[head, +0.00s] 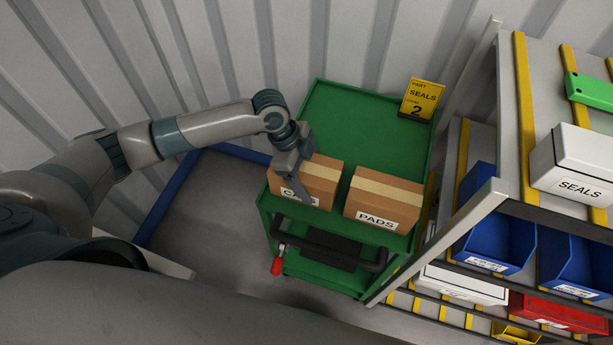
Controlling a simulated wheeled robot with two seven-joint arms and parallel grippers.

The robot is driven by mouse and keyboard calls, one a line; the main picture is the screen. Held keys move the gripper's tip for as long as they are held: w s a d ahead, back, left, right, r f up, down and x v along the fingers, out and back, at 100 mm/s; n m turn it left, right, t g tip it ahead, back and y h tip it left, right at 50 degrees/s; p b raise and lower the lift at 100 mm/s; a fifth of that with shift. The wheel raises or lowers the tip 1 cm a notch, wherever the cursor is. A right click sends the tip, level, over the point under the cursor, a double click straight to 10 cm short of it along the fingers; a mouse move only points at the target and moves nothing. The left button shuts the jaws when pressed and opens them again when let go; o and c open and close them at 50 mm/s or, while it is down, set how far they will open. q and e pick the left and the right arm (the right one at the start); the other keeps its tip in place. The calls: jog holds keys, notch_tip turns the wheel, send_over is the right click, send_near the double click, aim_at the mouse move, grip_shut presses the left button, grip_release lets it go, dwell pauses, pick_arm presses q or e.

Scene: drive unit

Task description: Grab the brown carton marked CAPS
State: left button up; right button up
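A brown carton (322,178) with a tan tape strip stands on the green cart at the left. Its front label is mostly covered by my gripper; only what looks like a first letter C shows. A second brown carton (385,197), marked PADS, stands just to its right with a narrow gap. My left gripper (296,190) reaches down over the left part of the first carton, in front of its label. I cannot tell whether it touches the carton or how far its fingers are apart. My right gripper is not in view.
The green cart (345,115) has free top surface behind the cartons, a yellow SEALS 2 sign (422,99) at back right, and a dark handle (330,248) in front. A shelf rack with a white SEALS box (575,165) and blue bins (495,243) stands close on the right.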

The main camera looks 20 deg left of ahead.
aim_at(320, 170)
pick_arm(q)
jog(key=shift+r, duration=0.1)
jog(key=shift+w+r+b, duration=0.1)
jog(key=shift+r+b, duration=0.4)
jog(key=shift+r, duration=0.35)
notch_tip(320, 170, up, 8)
jog(key=shift+f+b, duration=0.25)
jog(key=shift+b, duration=0.95)
jog(key=shift+r, duration=0.65)
